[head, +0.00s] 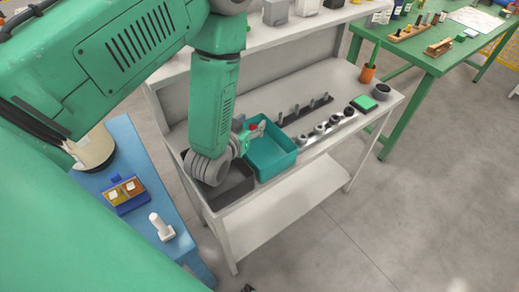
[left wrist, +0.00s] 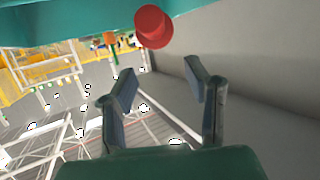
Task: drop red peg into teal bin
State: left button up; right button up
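The teal bin (head: 273,168) sits on the grey workbench, beside a dark grey bin. My left gripper (head: 258,128) is over the back left part of the teal bin. In the left wrist view its two fingers (left wrist: 162,82) are spread apart with nothing between them. The red peg (left wrist: 153,27) shows just beyond the fingertips, apart from both fingers, near a teal surface at the top. In the head view a small bit of red (head: 253,127) shows at the gripper. Whether the peg touches the bin is unclear. My right gripper is not visible.
The dark grey bin (head: 235,188) stands left of the teal bin, partly under my arm. A row of dark pegs (head: 305,109), several metal parts and an orange cup (head: 367,74) lie to the right. A blue table (head: 185,245) is at the left, a green table (head: 440,65) at the back right.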

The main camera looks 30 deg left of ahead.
pick_arm(q)
jog(key=d+v, duration=0.2)
jog(key=v, duration=1)
jog(key=shift+r, duration=0.2)
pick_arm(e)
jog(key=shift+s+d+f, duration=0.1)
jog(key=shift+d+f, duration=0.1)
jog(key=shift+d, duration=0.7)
